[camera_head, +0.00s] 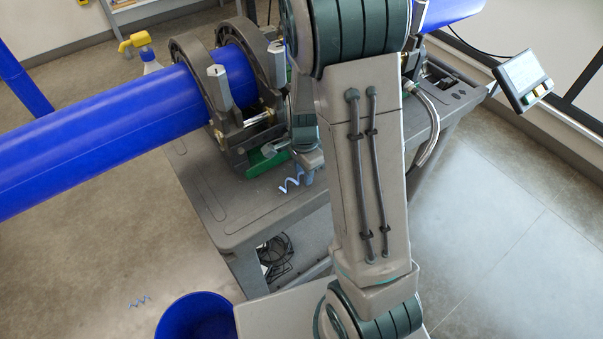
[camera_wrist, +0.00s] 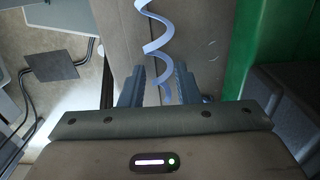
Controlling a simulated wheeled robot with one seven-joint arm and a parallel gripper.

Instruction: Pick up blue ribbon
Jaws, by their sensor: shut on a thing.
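The blue ribbon (camera_head: 291,183) is a thin pale-blue spiral by the cart top's front edge in the head view. In the wrist view the ribbon (camera_wrist: 155,30) runs up from between the two fingers of my gripper (camera_wrist: 162,88). The fingers are closed in on its lower end, and a loose end curls out at the right finger. In the head view my gripper (camera_head: 308,176) is mostly hidden behind my arm. Whether the ribbon still touches the cart top is not clear.
A grey cart (camera_head: 215,200) carries clamps (camera_head: 205,95) around a large blue pipe (camera_head: 100,130). A green part (camera_wrist: 240,50) is close to my gripper's right. A blue bin (camera_head: 195,318) and another ribbon (camera_head: 140,301) are on the floor. A control panel (camera_head: 522,77) is at right.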

